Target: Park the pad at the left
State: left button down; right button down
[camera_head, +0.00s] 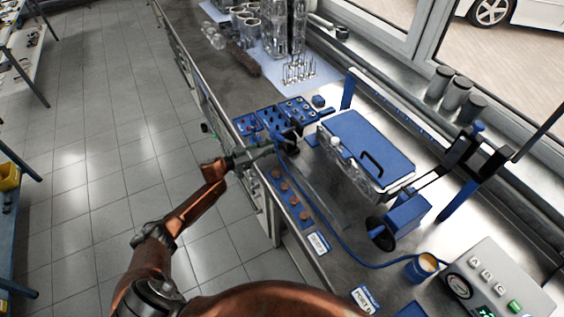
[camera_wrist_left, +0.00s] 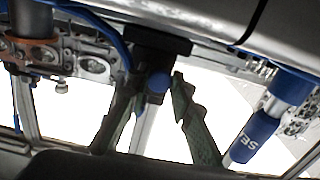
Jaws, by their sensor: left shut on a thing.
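My left gripper (camera_head: 277,147) reaches over the bench from the left, beside the engine block. In the left wrist view its two greenish fingers (camera_wrist_left: 159,90) are on either side of a small blue knob (camera_wrist_left: 158,82). The knob is joined to a dark block (camera_wrist_left: 152,44), which looks like the pad; the fingers are shut on it. In the head view the dark pad (camera_head: 291,137) is small and partly hidden by the gripper. A blue hose (camera_head: 335,231) runs from near it along the bench to a blue cup (camera_head: 420,267). My right gripper is out of view.
The engine block with a blue cover (camera_head: 368,143) stands right of the gripper. Blue socket trays (camera_head: 262,121) lie behind it. A blue strip with several copper discs (camera_head: 283,187) lies along the front edge. A control box (camera_head: 497,283) is at the lower right. Open floor lies left.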

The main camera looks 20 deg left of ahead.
pick_arm(q)
jog(key=shift+w+a+f+b, duration=0.15)
jog(key=shift+w+a+b, duration=0.4)
jog(key=shift+w+a, duration=0.35)
jog(key=shift+s+a+r, duration=0.15)
jog(key=shift+a+r, duration=0.05)
jog(key=c, duration=1.7)
grip_release()
jog(key=shift+a+f, duration=0.1)
jog(key=v, duration=1.2)
